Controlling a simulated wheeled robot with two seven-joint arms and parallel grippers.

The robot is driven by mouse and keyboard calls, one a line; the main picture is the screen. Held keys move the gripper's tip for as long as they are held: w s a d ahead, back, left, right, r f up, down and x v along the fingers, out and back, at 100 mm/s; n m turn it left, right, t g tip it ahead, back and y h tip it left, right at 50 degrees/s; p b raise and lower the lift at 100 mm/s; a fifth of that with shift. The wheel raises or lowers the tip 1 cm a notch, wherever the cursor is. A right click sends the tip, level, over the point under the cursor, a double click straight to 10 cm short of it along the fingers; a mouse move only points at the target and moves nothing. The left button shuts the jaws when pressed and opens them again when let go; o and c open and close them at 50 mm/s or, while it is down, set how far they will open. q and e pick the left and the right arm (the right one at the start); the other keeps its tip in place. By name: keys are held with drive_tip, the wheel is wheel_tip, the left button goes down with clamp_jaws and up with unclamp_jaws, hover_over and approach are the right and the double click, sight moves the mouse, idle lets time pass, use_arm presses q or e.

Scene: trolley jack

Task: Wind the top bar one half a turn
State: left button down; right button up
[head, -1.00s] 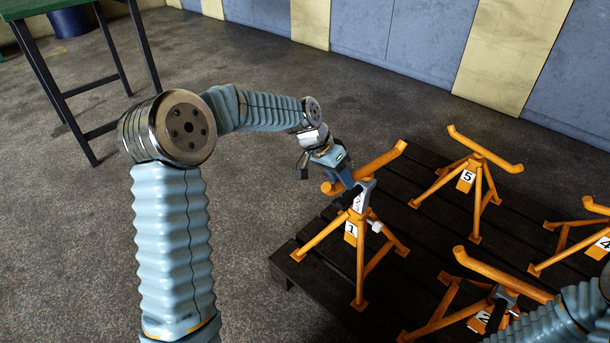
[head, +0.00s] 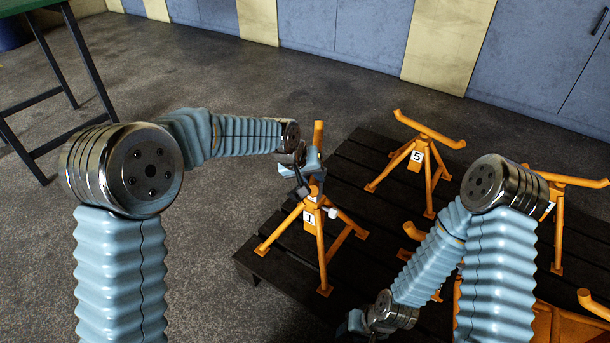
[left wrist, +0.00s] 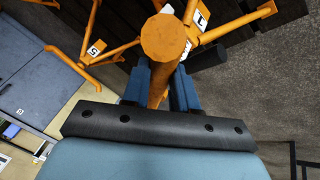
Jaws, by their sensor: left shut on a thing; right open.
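The jack labelled 1 (head: 322,245) is an orange tripod stand on the near left corner of a dark pallet. Its orange top bar (head: 318,135) points away from me, with the far end showing above my left gripper (head: 312,165). In the left wrist view the bar (left wrist: 163,40) runs end-on between the blue fingers of my left gripper (left wrist: 160,82), which is shut on it. The bar's near part is hidden by the gripper. My right gripper (head: 355,322) is low at the bottom edge, open, mostly hidden by its own wrist, apart from the jack.
The dark slatted pallet (head: 265,262) carries several jacks. The jack labelled 5 (head: 428,175) stands behind and to the right; another (head: 557,235) is at the right, others partly behind my right arm. A green table (head: 50,45) stands far left. The floor left of the pallet is clear.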

use_arm(q)
drive_tip(key=shift+s+f, duration=0.1)
drive_tip(key=shift+f, duration=0.1)
drive_tip(key=c, duration=0.9)
unclamp_jaws()
drive_tip(key=shift+o, duration=0.2)
drive_tip(key=v, duration=1.3)
drive_tip(key=shift+r+p, duration=0.3)
drive_tip(key=shift+r, duration=0.15)
